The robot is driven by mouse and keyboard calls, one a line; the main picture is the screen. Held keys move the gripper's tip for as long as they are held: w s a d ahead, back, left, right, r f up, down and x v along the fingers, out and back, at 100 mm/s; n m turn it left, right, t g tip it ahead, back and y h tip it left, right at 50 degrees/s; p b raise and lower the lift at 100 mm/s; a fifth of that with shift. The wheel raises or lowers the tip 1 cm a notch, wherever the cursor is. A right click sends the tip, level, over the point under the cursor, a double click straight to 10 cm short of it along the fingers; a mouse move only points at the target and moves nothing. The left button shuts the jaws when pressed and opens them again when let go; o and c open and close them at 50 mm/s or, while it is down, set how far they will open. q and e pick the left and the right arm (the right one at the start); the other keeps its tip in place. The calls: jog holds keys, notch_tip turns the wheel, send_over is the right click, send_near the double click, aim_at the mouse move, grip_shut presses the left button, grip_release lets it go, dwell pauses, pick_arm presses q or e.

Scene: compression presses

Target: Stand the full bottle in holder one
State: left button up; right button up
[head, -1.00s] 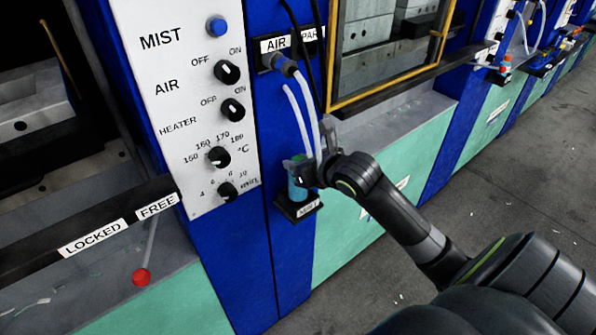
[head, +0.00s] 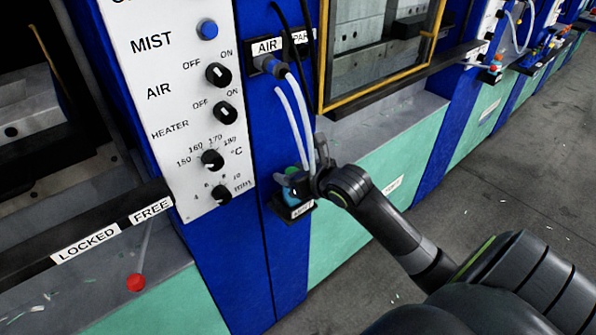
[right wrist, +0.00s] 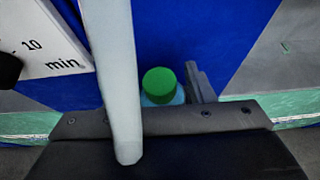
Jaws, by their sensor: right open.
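A bottle with a blue body (head: 290,194) and a green cap stands in a small black holder (head: 284,211) on the blue press column. The holder's white label is too small to read surely. My right gripper (head: 300,184) is open at the bottle and hides part of it. I cannot tell whether the fingers touch it. In the right wrist view, the green cap (right wrist: 160,82) shows just beyond the gripper's dark body, with a grey finger to its right. How full the bottle is cannot be seen. My left gripper is not in view.
Pale hoses (head: 297,120) hang from the AIR fitting close beside my right gripper; one crosses the right wrist view (right wrist: 118,80). A white control panel (head: 180,110) with knobs is to the left. A red-knobbed lever (head: 136,282) stands below the LOCKED and FREE labels.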

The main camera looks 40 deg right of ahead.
jog(key=v, duration=1.2)
